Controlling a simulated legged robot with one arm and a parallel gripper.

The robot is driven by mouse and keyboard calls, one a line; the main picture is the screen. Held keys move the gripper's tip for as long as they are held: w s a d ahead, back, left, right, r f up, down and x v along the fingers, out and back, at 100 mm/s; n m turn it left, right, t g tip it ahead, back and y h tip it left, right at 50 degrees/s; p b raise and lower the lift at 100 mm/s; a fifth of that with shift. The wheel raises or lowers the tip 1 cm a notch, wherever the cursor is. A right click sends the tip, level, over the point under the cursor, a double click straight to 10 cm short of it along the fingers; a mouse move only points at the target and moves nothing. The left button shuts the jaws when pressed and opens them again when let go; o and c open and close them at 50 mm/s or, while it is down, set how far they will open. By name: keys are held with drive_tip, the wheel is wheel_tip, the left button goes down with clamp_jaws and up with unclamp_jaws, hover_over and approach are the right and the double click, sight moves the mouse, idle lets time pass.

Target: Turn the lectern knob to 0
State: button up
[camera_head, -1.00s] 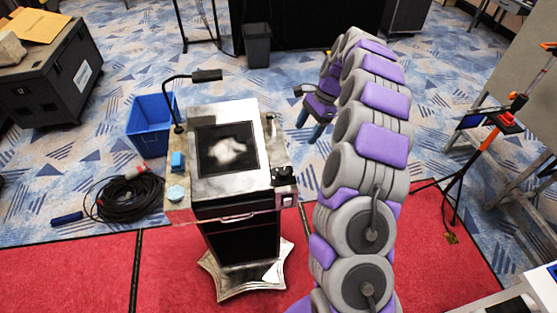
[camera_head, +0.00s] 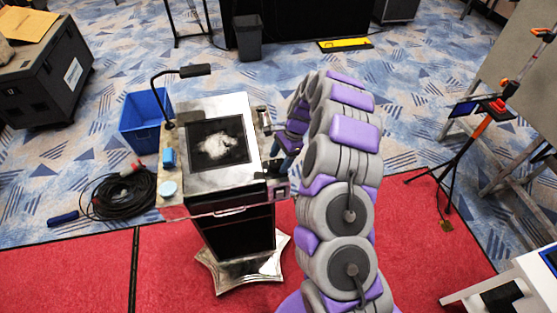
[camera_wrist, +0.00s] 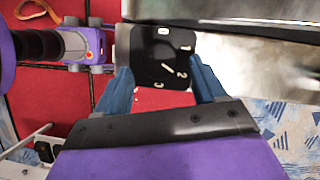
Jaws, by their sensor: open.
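The lectern (camera_head: 233,104) stands left of my arm in the head view, with a dark screen on its sloped top. In the wrist view, the black knob plate (camera_wrist: 150,45) shows small white digits, with 2 and 3 legible, and a white pointer line close to the 2. The knob's outline blends into the black plate. My gripper (camera_wrist: 163,85) is open, its two blue fingers apart on either side of the plate's lower part, with nothing between them. In the head view my gripper (camera_head: 287,146) is beside the lectern's right edge; contact cannot be told.
A blue bin (camera_head: 143,125), a coiled black cable (camera_head: 122,195) and a dark case (camera_head: 45,75) are left of the lectern. A tripod (camera_head: 455,175) stands at the right. A white table (camera_head: 510,275) is at lower right. Red carpet in front is mostly clear.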

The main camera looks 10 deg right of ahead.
drive_tip(key=shift+a+f, duration=0.15)
drive_tip(key=shift+f, duration=0.15)
drive_tip(key=shift+a+f, duration=0.1)
drive_tip(key=shift+a, duration=0.75)
drive_tip(key=shift+c, duration=0.9)
drive_tip(key=shift+d, duration=0.5)
drive_tip(key=c, duration=0.4)
drive_tip(key=shift+a, duration=0.1)
drive_tip(key=c, duration=0.4)
